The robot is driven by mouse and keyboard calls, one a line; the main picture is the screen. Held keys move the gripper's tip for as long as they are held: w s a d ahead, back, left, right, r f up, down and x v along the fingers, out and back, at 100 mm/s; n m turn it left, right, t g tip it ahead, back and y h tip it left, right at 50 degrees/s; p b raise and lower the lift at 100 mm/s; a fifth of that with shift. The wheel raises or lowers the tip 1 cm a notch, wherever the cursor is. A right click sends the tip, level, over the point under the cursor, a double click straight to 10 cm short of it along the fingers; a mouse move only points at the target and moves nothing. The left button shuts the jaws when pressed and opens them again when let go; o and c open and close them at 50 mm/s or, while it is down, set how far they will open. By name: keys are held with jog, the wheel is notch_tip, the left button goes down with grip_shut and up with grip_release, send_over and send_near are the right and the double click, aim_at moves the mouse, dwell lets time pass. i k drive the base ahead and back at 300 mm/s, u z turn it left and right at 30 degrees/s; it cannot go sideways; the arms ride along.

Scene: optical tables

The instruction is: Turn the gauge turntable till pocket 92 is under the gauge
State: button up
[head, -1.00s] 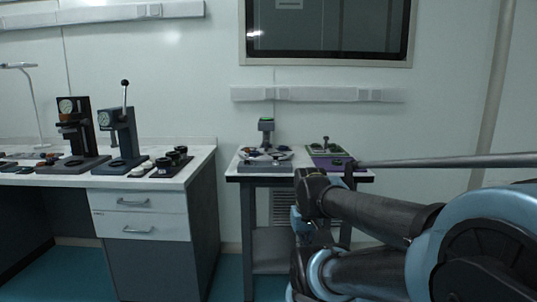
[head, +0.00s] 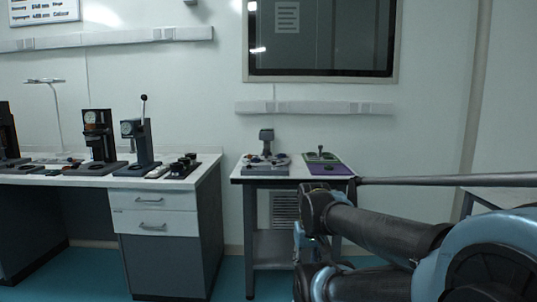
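The gauge turntable (head: 279,160) sits on the left part of a small table's top, small and far off in the head view. A grey gauge head on a post (head: 266,139) stands at its back. Several small dark pieces show on and around the turntable, but pocket numbers are too small to read, so I cannot tell which pocket is under the gauge. My arm fills the lower right foreground, with its folded joint in front of the small table's right side. My gripper cannot be made out in this view.
The small table (head: 250,181) also bears a purple mat (head: 329,169) with a green fixture. A long bench (head: 95,179) at left carries presses with dial gauges (head: 128,129) and small parts. A floor gap separates them. A grey bar (head: 440,180) crosses at right.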

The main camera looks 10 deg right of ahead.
aim_at(266, 160)
jog(key=k, duration=0.7)
jog(key=z, duration=0.4)
jog(key=i, duration=1.75)
jog(key=u, duration=0.25)
